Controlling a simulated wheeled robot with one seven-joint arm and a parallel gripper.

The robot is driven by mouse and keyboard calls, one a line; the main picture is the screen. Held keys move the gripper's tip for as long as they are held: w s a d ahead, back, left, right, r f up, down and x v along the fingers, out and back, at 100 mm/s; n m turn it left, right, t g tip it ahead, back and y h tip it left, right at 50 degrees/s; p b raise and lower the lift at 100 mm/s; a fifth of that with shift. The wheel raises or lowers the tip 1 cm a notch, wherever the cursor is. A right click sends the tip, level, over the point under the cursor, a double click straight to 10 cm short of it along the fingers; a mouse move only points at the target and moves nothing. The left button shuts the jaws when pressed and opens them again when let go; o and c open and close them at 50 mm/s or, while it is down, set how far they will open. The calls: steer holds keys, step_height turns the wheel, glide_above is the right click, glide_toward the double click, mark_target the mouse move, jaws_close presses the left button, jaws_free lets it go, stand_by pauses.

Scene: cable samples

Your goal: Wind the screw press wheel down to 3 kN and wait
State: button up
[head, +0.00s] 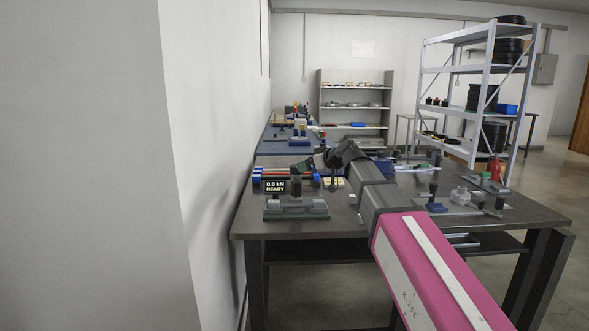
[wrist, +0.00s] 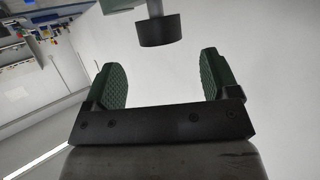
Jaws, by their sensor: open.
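The press display (head: 275,187) reads 0.0 kN READY. Beside it a dark upright part (head: 296,186) stands on a grey base (head: 296,209) near the bench's front left; I cannot clearly make out a wheel there. My gripper (head: 308,164) is above and just behind this spot, at the end of my pink and grey arm. In the wrist view my gripper (wrist: 163,82) is open, its two green ribbed fingers wide apart with nothing between them. A short black cylinder (wrist: 160,30) on a grey shaft lies beyond the fingertips, apart from them; it may be the press wheel.
The dark bench (head: 345,220) carries blue and white items (head: 262,175) at left and several small fixtures (head: 465,197) at right. A red bottle (head: 496,168) stands at the right back. The wall (head: 215,130) is close on the left. Shelving (head: 485,80) holds black coils.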

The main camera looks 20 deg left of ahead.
steer(key=x, duration=0.7)
steer(key=shift+w+a+f, duration=0.15)
steer(key=c, duration=0.9)
